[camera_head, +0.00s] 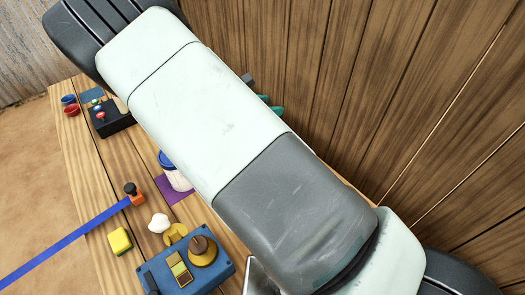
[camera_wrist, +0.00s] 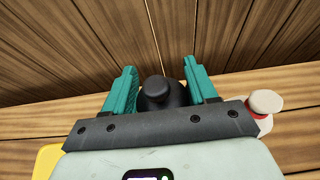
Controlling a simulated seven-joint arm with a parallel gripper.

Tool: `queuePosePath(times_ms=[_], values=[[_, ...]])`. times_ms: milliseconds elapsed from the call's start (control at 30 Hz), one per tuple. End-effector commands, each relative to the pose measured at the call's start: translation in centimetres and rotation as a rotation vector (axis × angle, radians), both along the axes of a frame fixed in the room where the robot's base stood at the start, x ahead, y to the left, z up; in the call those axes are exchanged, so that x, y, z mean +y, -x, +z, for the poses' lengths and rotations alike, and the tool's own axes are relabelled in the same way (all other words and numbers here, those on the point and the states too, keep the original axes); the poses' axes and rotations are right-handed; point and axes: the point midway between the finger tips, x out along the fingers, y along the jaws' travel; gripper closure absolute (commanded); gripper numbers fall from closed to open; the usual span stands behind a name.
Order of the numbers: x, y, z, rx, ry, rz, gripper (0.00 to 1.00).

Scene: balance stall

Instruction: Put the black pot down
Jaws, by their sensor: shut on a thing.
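The black pot (camera_wrist: 172,96), dark with a round knob on top, is between the two teal fingers of my gripper (camera_wrist: 161,88) in the wrist view. My gripper is shut on it. The gripper's dark palm bar hides the pot's lower part, so I cannot tell whether its base touches the table. In the head view my arm covers most of the gripper; only teal finger parts (camera_head: 271,105) show beside the wooden wall.
The plank wall (camera_wrist: 220,30) stands close behind the pot. A red-and-white item (camera_wrist: 265,104) is right of the gripper. On the table are a blue-lidded jar (camera_head: 175,173), a black tray (camera_head: 113,121), a yellow block (camera_head: 119,241) and a blue device (camera_head: 208,268).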

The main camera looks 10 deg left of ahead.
Motion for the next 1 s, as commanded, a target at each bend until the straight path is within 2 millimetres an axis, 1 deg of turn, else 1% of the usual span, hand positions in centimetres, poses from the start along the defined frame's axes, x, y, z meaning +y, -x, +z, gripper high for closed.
queuePosePath(times_ms=[100,267,367,500,600,767,1000], values=[[0.0,0.0,-1.4,-0.001,0.002,0.000,1.00],[0.0,0.0,-2.8,-0.001,0.002,0.000,1.00],[0.0,0.0,-4.4,0.001,0.003,0.001,1.00],[0.0,0.0,-7.1,0.001,0.003,0.001,1.00],[0.0,0.0,-8.4,-0.001,0.000,0.001,1.00],[0.0,0.0,-9.5,-0.001,0.001,0.000,1.00],[0.0,0.0,-12.6,-0.002,0.001,0.001,1.00]])
